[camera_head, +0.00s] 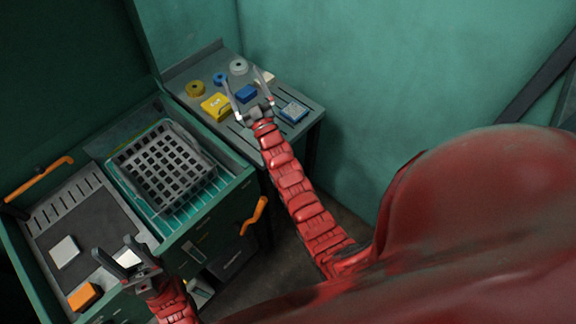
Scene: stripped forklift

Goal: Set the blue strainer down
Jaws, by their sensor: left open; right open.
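A plain blue block (246,93) lies on the same table. My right gripper (248,90) is open over the table, its fingers on either side of the blue block in the picture; I cannot tell whether they touch it. My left gripper (114,249) is open at the lower left, above the green cabinet's front edge.
A grey slotted basket (168,168) sits in a teal wire rack. Left of it, a dark tray (85,232) holds a white block (65,252) and an orange block (84,296). A yellow block (215,106) and several rings (238,67) share the side table.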

